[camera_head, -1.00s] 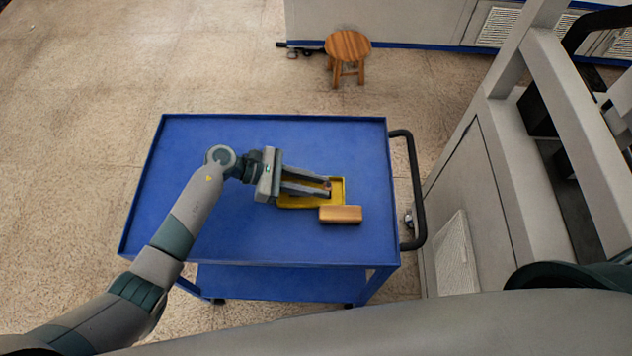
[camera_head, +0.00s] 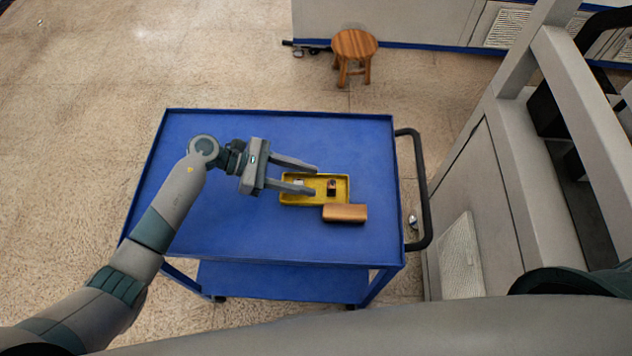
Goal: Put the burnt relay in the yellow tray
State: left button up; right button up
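The yellow tray (camera_head: 343,189) lies on the blue cart top, right of its middle. A small dark piece with an orange-brown part (camera_head: 332,188), which looks like the burnt relay, sits inside the tray towards its right end. A small pale piece (camera_head: 299,182) is in the tray's left part, partly hidden by a finger. My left gripper (camera_head: 315,181) is open and empty. Its fingers reach over the tray's left part from the left, and their tips stop short of the dark piece. My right gripper is not in view.
A brown block (camera_head: 345,214) lies at the tray's front right edge. The blue cart (camera_head: 230,230) has a raised rim and a black handle (camera_head: 424,190) on the right. Its top is otherwise clear. A grey machine (camera_head: 480,190) stands to the right, and a wooden stool (camera_head: 354,44) behind.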

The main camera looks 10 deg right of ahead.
pick_arm(q)
jog(key=b+v, duration=0.2)
jog(key=v, duration=0.4)
jog(key=shift+w+a, duration=0.15)
jog(key=shift+a, duration=0.25)
jog(key=shift+a+r, duration=0.35)
jog(key=shift+a, duration=0.05)
